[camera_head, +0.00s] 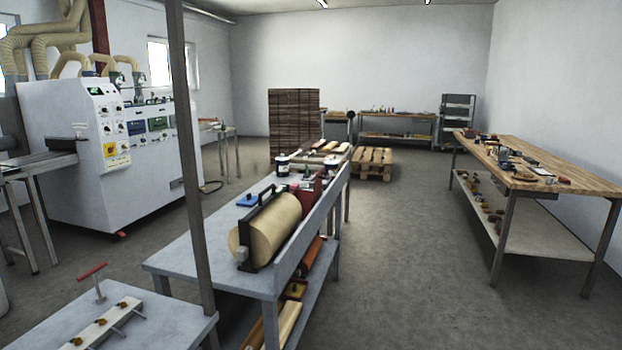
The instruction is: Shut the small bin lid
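I see no small bin and no bin lid that I can make out in the head view. Neither of my grippers is in the picture, so I cannot say where they are relative to a bin.
A grey workbench (189,261) holding a large tan roller (270,228) stands ahead. A wooden-topped table (572,180) is at the right, a white machine (92,180) at the left. A pallet (373,163) lies behind. A dark post (193,150) rises close by. Floor (400,270) between the benches is clear.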

